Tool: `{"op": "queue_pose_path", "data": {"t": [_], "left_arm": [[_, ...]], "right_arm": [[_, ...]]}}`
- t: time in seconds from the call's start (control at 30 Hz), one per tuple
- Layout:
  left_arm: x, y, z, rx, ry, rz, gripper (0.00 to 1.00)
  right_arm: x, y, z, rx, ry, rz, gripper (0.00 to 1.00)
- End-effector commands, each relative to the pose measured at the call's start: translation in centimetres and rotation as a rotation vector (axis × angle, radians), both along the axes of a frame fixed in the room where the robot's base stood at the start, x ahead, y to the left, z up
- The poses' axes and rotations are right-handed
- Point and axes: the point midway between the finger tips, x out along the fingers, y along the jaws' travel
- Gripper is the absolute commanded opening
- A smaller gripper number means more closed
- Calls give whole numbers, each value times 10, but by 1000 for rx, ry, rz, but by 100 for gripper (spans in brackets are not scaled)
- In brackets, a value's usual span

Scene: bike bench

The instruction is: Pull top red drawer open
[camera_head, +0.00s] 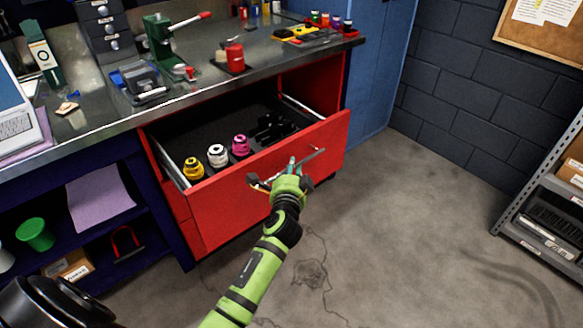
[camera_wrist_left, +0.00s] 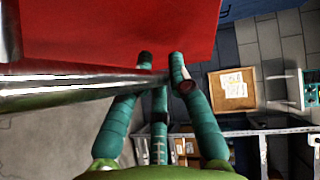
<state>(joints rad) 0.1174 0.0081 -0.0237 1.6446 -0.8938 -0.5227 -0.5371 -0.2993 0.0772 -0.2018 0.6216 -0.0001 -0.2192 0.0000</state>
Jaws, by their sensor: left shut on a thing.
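The top red drawer (camera_head: 225,205) is pulled out from under the workbench, with its dark inside showing. Its front fills the top of the left wrist view (camera_wrist_left: 110,30). A metal bar handle (camera_head: 312,157) runs across the drawer front; it also shows in the left wrist view (camera_wrist_left: 60,88). My left gripper (camera_head: 291,167) is at the handle, its teal fingers (camera_wrist_left: 160,75) shut around the bar close to the drawer front. The drawer holds yellow (camera_head: 193,168), white (camera_head: 217,155) and pink (camera_head: 240,145) capped items and dark pieces. My right gripper is not in view.
The bench top (camera_head: 200,90) carries a green press (camera_head: 160,42), a red container (camera_head: 234,55) and other tools. Left of the drawer is an open shelf with a green cup (camera_head: 35,234). A grey shelf rack (camera_head: 545,200) stands at right. The floor (camera_head: 400,240) between is clear.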

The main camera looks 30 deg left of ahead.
Motion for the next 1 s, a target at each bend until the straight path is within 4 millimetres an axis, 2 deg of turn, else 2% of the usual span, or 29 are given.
{"op": "queue_pose_path", "data": {"t": [0.07,0.1,0.43,0.57,0.67,1.0], "left_arm": [[0,0,-1,-5,0,2,0],[0,0,-1,-5,0,2,30],[0,0,-1,-2,0,1,30],[-8,-3,0,-2,0,0,30],[-21,-8,2,-4,1,0,30],[-87,-35,12,-5,1,1,30]], "right_arm": [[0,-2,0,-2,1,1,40],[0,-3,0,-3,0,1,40],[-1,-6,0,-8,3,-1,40],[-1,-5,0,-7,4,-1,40],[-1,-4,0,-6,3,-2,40],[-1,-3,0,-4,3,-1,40]]}}
